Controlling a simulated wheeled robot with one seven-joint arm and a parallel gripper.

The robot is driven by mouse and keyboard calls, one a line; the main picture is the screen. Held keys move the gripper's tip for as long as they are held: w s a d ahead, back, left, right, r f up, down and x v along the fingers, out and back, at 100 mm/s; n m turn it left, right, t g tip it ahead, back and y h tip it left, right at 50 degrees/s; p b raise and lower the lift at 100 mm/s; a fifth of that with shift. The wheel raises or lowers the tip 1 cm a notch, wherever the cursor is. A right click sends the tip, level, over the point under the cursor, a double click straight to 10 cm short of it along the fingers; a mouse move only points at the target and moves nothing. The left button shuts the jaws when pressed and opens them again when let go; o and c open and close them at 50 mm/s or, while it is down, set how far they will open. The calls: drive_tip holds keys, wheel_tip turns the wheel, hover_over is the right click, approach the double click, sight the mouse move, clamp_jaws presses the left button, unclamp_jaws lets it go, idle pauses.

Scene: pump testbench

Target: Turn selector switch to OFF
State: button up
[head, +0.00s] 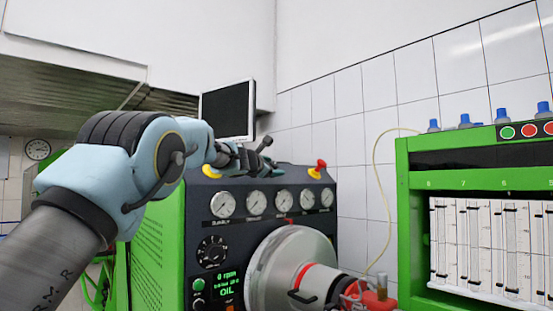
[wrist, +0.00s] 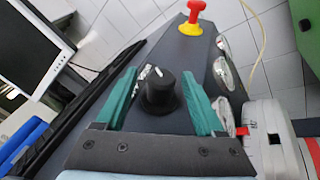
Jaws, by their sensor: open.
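The selector switch is a round black knob (wrist: 160,92) on the dark sloping panel in the wrist view. My gripper (wrist: 162,78) is open, with one green finger on each side of the knob. Gaps show between the knob and both fingers, and I cannot tell how deep the fingertips reach. Small white marks lie beside the knob, too small to read, so its setting cannot be told. In the head view my gripper (head: 262,155) is above the top of the testbench panel, and the knob cannot be made out there.
A red and yellow emergency stop button (wrist: 192,18) stands beyond the knob; it also shows in the head view (head: 318,169). Pressure gauges (head: 254,201) line the panel front. A monitor (head: 228,111) stands behind. A green flow-meter cabinet (head: 404,220) is at the right.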

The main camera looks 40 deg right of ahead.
sight(277, 167)
drive_tip(key=p+x, duration=0.2)
drive_tip(key=shift+d+r, duration=0.1)
drive_tip(key=shift+d, duration=0.2)
drive_tip(key=shift+w+d, duration=0.15)
drive_tip(key=shift+d, duration=0.15)
clamp_jaws()
